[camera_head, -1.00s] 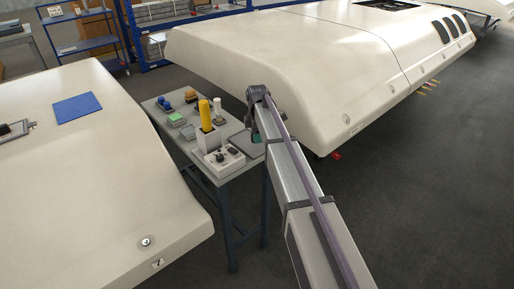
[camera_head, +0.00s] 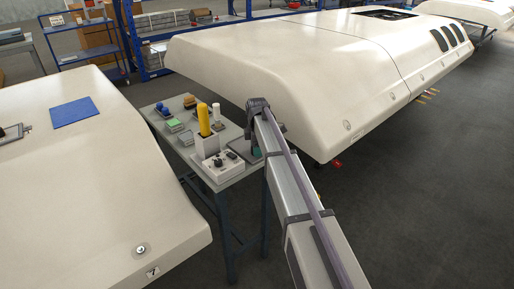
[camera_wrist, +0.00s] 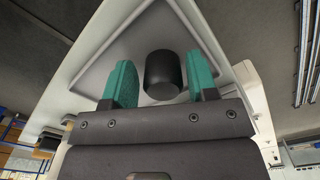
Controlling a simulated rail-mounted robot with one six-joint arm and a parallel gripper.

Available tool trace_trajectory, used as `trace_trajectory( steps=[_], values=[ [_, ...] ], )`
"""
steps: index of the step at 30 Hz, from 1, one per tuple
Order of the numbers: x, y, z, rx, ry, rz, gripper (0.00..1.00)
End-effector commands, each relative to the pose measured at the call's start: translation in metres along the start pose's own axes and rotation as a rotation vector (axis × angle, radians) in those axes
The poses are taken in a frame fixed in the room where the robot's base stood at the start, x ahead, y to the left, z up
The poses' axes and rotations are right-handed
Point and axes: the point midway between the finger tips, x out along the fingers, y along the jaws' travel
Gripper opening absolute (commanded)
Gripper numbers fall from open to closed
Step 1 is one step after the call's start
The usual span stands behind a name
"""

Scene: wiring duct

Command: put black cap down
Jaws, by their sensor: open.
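The black cap (camera_wrist: 163,76) is a short dark cylinder in the wrist view. It lies between the two teal fingers of my gripper (camera_wrist: 161,82), over the recessed floor of a grey tray (camera_wrist: 105,62). The fingers are apart, with a visible gap on each side of the cap. In the head view my gripper (camera_head: 256,152) is mostly hidden behind my arm, at the right end of the work table (camera_head: 226,184). The tray (camera_head: 237,148) shows only in part there, and I cannot make out the cap.
On the table, left of my gripper, stand a white box with black knobs (camera_head: 222,168), a yellow-handled tool (camera_head: 203,118) in a white holder and several small blocks. Large cream shells flank the table on the left (camera_head: 100,190) and behind (camera_head: 290,70).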

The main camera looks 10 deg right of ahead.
Motion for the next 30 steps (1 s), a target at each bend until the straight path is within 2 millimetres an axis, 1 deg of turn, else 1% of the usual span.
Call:
trace_trajectory(
  steps=[4, 8, 11, 15, 18, 21, 26, 28, 29, 30],
  values=[
    [-0.005, -0.003, 0.000, 0.001, 0.000, -0.006, 0.63],
    [-0.026, -0.003, 0.000, 0.001, 0.000, -0.005, 0.63],
    [-0.051, -0.002, 0.000, 0.001, 0.000, -0.004, 0.63],
    [-0.090, -0.002, 0.000, 0.001, 0.000, -0.004, 0.63],
    [-0.112, -0.002, 0.000, 0.001, 0.000, -0.003, 0.63],
    [-0.124, -0.001, 0.000, 0.001, 0.000, -0.003, 0.63],
    [-0.125, -0.002, 0.000, 0.002, 0.000, -0.003, 0.63],
    [-0.123, -0.014, 0.000, 0.040, 0.000, -0.003, 0.63],
    [-0.123, -0.027, 0.000, 0.082, 0.000, -0.003, 0.63],
    [-0.123, -0.052, -0.001, 0.168, 0.000, -0.003, 0.63]
  ],
)
